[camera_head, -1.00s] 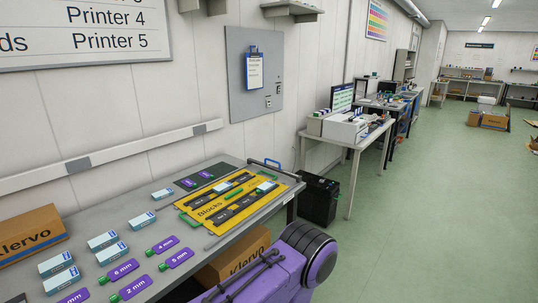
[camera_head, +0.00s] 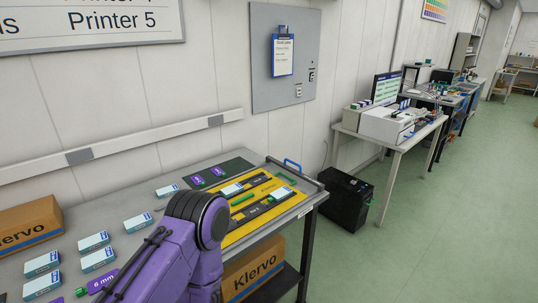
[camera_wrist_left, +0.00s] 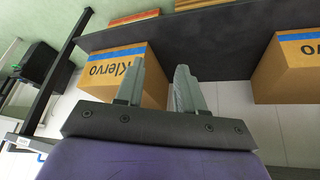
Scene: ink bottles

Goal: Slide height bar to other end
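A dark bar (camera_head: 300,174) with a blue handle (camera_head: 292,164) lies across the right end of the bench; it looks like the height bar, though I cannot be sure. Beside it lies a yellow board (camera_head: 262,222) with dark tracks, green pieces and small white-blue boxes. A purple arm link of mine covers its near left part. In the left wrist view my left gripper (camera_wrist_left: 161,72) is open and empty, its two grey fingers apart, with the bench's lower shelf and cartons beyond. My right gripper is not in view.
A Klervo carton (camera_head: 252,272) stands on the lower shelf; another carton (camera_head: 28,226) is on the bench's left. Several white-blue boxes (camera_head: 94,242) and a purple tag (camera_head: 102,281) lie nearby. A black bin (camera_head: 345,198) stands right of the bench. Green floor beyond is free.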

